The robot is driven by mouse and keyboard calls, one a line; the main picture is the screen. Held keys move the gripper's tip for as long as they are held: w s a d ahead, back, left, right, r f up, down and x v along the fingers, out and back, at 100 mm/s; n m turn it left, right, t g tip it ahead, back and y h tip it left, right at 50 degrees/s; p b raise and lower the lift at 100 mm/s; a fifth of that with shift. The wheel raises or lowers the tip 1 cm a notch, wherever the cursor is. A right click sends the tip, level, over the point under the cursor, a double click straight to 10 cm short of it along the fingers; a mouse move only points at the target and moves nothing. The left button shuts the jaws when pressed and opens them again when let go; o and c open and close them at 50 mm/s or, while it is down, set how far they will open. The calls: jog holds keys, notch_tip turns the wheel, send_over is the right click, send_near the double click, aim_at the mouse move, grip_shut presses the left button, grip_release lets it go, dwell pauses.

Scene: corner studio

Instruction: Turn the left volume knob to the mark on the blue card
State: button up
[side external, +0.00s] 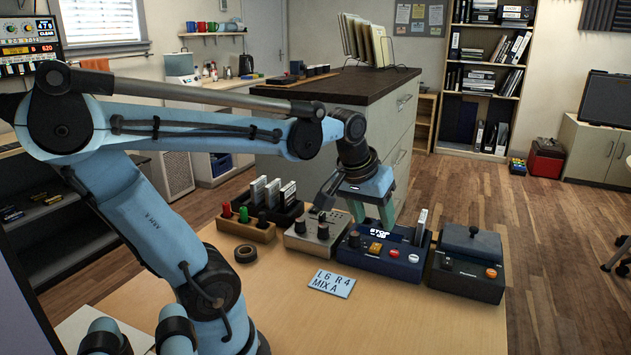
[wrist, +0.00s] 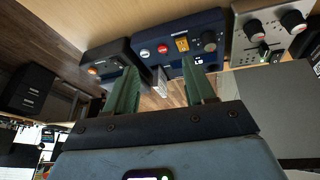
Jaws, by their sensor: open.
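The grey mixer box (side external: 301,245) stands on the wooden table with two dark knobs on its front: a left volume knob (side external: 300,225) and a right knob (side external: 322,231). In the wrist view, which is turned around, the left knob (wrist: 293,21) is at the upper right and the right knob (wrist: 252,28) beside it. Their pointer settings are too small to read. The blue card (side external: 331,285) lies flat in front of the box and reads "L6 R4 MIX A". My gripper (side external: 373,218), with green fingers, is open and empty above the blue console, right of the mixer.
The blue console (side external: 383,258) and a black lidded box (side external: 467,265) stand right of the mixer. A wooden block with colored pegs (side external: 246,230), a cartridge rack (side external: 284,214) and a tape roll (side external: 246,254) are to its left.

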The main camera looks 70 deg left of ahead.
jog(key=s+a+r+n+g, duration=0.1)
jog(key=s+a+n+g, duration=0.15)
jog(key=a+n, duration=0.7)
jog(key=n+g+h, duration=0.1)
jog(key=n+g, duration=0.1)
jog(key=n, duration=0.2)
send_near(300, 220)
jog(key=f, duration=0.8)
jog(key=shift+a+f, duration=0.25)
jog(key=shift+f, duration=0.15)
grip_shut()
jog(key=shift+m, duration=0.25)
